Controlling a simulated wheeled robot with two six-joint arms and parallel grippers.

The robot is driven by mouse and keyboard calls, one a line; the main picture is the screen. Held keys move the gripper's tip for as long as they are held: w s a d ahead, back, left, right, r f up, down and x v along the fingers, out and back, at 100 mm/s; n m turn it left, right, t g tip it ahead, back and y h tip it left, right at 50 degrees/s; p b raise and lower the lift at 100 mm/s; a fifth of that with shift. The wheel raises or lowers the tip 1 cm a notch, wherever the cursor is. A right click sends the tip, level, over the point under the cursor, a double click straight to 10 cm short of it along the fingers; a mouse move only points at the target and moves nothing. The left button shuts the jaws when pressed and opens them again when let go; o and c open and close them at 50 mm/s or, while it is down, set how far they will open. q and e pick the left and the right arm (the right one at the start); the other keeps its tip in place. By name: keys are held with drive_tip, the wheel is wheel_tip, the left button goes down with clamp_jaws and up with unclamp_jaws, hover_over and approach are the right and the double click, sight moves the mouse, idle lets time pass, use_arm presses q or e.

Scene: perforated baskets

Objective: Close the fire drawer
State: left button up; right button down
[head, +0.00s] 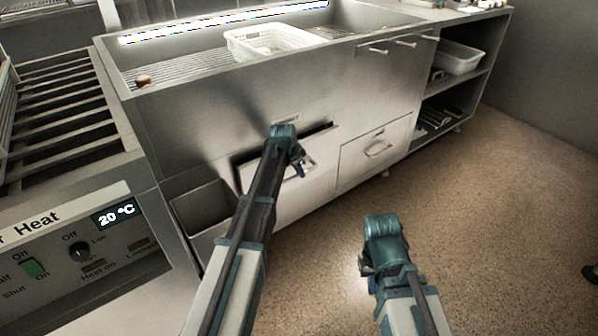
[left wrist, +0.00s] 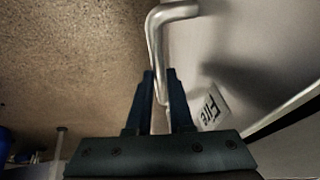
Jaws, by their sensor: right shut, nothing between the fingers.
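The fire drawer (head: 315,179) is in the front of the steel counter and stands partly out, with a dark gap along its top edge. Its bent metal handle (left wrist: 157,45) and a white "Fire" label (left wrist: 210,105) on its front show in the left wrist view. My left gripper (head: 302,168) is at the drawer front. In the left wrist view its two fingers (left wrist: 160,78) are slightly apart with the handle bar between them; whether they press on it is unclear. My right gripper (head: 368,278) is shut and empty, low over the floor, away from the drawer.
A closed drawer (head: 375,150) is to the right, then open shelves (head: 455,90) with a tray. A white perforated basket (head: 265,42) sits in the sink above. A heater panel (head: 85,245) stands at left.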

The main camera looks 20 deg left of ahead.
use_arm(q)
clamp_jaws()
idle(1.0)
drive_tip(key=w+a, duration=0.1)
drive_tip(key=a, duration=0.1)
drive_tip(key=w+a, duration=0.1)
drive_tip(key=w, duration=0.1)
drive_tip(key=shift+a, duration=0.35)
drive_tip(key=o, duration=0.6)
unclamp_jaws()
drive_tip(key=shift+s, duration=0.1)
